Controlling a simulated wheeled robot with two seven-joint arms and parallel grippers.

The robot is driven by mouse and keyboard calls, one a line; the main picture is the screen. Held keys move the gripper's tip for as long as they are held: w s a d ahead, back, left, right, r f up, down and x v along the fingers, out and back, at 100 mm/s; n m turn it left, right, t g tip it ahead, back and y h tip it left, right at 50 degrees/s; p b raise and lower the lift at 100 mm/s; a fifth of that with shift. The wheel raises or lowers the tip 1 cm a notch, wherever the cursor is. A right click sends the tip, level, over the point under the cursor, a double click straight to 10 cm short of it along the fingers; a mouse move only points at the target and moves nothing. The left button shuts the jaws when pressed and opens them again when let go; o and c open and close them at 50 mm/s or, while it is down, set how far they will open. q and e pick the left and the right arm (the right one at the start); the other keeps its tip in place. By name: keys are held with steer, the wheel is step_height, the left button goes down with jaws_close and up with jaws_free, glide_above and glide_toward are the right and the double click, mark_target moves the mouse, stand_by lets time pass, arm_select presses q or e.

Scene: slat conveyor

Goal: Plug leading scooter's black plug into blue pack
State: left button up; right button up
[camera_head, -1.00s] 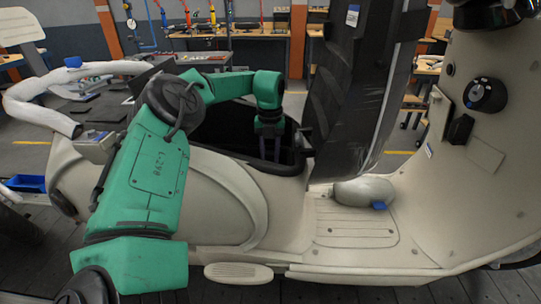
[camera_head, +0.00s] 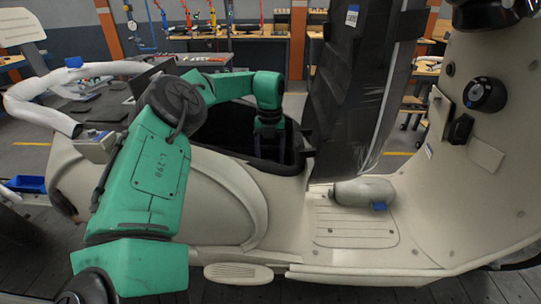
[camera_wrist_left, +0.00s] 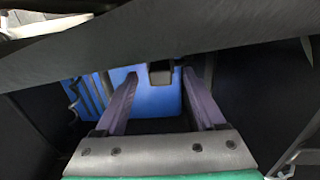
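The cream scooter (camera_head: 215,190) fills the head view, with an open black bay (camera_head: 225,130) in its body. My left arm comes in from the left, and my left gripper (camera_wrist_left: 159,76) reaches down into this bay. In the left wrist view its two purple fingers are apart, with the blue pack (camera_wrist_left: 152,101) beyond them. A small black block (camera_wrist_left: 160,72), perhaps the plug, shows between the fingertips with gaps on both sides. The fingertips are partly hidden by the bay in the head view. My right gripper is not in view.
A dark band (camera_wrist_left: 150,40) crosses the upper wrist view close above the fingers. A rounded cream object (camera_head: 362,191) lies on the footboard. Workbenches (camera_head: 240,40) stand far behind.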

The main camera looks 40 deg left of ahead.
arm_select(q)
steer(key=shift+s+f, duration=0.4)
steer(key=shift+f, duration=0.15)
steer(key=shift+w+a+r, duration=0.1)
steer(key=shift+w+r, duration=0.05)
steer(key=shift+r, duration=0.35)
steer(key=r, duration=0.5)
steer(key=shift+w+a+b, duration=0.25)
steer(key=shift+a+b, duration=0.05)
steer(key=shift+b, duration=0.05)
step_height(320, 180, up, 10)
steer(key=p, duration=0.1)
steer(key=shift+d+f, duration=0.2)
steer(key=shift+d, duration=0.25)
steer(key=shift+r+p, duration=0.1)
steer(key=shift+p, duration=0.2)
